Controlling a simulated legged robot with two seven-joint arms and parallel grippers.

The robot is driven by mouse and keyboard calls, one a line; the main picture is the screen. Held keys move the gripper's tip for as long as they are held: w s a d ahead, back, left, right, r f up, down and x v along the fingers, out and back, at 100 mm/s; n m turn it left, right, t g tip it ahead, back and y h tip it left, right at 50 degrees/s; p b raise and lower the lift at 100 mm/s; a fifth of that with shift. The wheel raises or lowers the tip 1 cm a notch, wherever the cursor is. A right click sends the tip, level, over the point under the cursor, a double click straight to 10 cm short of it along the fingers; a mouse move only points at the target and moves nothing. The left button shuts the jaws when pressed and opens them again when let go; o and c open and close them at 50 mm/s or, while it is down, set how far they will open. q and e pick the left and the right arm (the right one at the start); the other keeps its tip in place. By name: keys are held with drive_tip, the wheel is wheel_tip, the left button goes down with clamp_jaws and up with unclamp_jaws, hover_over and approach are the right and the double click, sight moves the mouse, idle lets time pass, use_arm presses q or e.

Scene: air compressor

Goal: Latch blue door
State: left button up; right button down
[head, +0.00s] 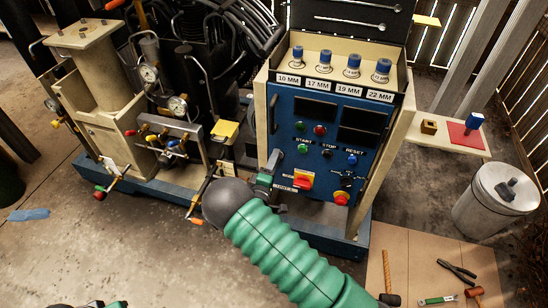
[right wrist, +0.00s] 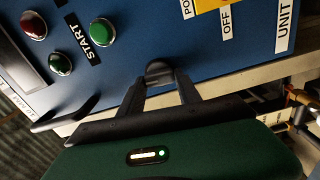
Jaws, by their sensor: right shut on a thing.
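The blue door (head: 325,135) is the front panel of the cream cabinet, with screens, buttons and a red-yellow switch. It looks near flush with the cabinet; a small gap cannot be ruled out. A black bar handle (head: 273,113) is on its left edge. My right gripper (head: 270,172) is at the door's lower left edge, its green arm coming from the bottom. In the right wrist view its black fingers (right wrist: 160,80) are shut on a small dark latch knob (right wrist: 160,71) at the edge of the blue panel. The fingers hide part of the latch.
The compressor with gauges (head: 178,105) and hoses stands left of the cabinet. Labelled sockets sit in a tray above the door. A small shelf (head: 455,137) and a metal canister (head: 497,200) are at right. Tools lie on a board (head: 420,265) at lower right.

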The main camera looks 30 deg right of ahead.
drive_tip(key=shift+a+f+n, duration=0.1)
drive_tip(key=shift+a+n, duration=0.05)
drive_tip(key=shift+n, duration=0.35)
drive_tip(key=c, duration=1.2)
unclamp_jaws()
drive_tip(key=o, duration=0.4)
drive_tip(key=shift+w+f, duration=0.1)
drive_tip(key=shift+w, duration=0.05)
drive_tip(key=shift+c, duration=0.2)
drive_tip(key=shift+p, duration=0.3)
drive_tip(key=p+v, duration=0.1)
drive_tip(key=v, duration=0.6)
drive_tip(key=shift+s+a, duration=0.15)
drive_tip(key=shift+s, duration=0.1)
